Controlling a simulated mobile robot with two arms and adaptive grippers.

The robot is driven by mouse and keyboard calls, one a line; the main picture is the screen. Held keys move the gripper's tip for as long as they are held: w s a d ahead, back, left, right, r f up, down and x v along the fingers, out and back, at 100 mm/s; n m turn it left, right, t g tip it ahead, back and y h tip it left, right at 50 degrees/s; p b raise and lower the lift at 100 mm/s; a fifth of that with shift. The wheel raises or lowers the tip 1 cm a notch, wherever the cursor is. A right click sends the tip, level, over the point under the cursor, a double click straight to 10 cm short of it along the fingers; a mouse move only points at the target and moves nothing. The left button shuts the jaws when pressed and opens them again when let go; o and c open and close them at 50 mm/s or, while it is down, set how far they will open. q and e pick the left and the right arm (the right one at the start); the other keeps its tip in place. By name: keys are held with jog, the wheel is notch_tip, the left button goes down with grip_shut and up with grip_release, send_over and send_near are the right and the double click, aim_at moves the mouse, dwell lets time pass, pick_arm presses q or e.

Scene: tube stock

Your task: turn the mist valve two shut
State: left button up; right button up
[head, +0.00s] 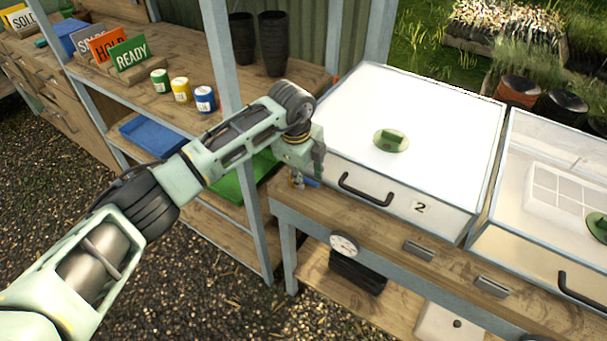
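The mist valve (297,181) is a small brass-coloured fitting with a blue lever (312,183). It sits at the front left corner of the bench, beside the propagator box marked 2 (345,155). My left gripper (318,174) points down right over the blue lever, and its fingers hide part of the valve. The fingertips are at or very near the lever. I cannot tell whether they touch it or how far apart they are. My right gripper is not in view.
The box's black handle (366,190) is just right of the valve. A second clear-lidded box (540,245) stands further right. A round gauge (344,245) is below the bench. Left shelves hold signs, coloured tins (181,90), black pots (273,45) and a green tray (232,187).

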pick_arm(q)
notch_tip(320, 180, up, 11)
jog(key=s+a, duration=0.1)
jog(key=s, duration=0.1)
jog(key=shift+r, duration=0.2)
jog(key=shift+a, duration=0.1)
